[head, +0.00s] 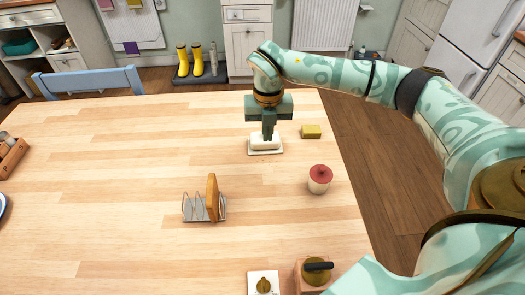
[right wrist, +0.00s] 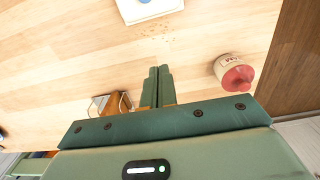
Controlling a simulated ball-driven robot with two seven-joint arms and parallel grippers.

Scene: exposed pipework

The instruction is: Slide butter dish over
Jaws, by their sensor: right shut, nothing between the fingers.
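The butter dish (head: 258,151) is a white dish with a white lid, towards the far right of the wooden table. Its near part also shows at the top edge of the right wrist view (right wrist: 150,14). My right gripper (head: 268,137) is shut and empty, pointing down, and overlaps the dish lid in the head view. In the right wrist view its closed fingers (right wrist: 158,70) point towards the dish with a strip of table between them in the picture. I cannot tell their height or any contact. My left gripper is not in view.
A yellow block (head: 311,132) lies right of the dish. A red-lidded jar (head: 320,180) stands nearer, right. A toast rack (head: 190,210) with toast stands nearer, left. Crumbs (right wrist: 155,29) lie near the dish. Table left of the dish is clear; its right edge is close.

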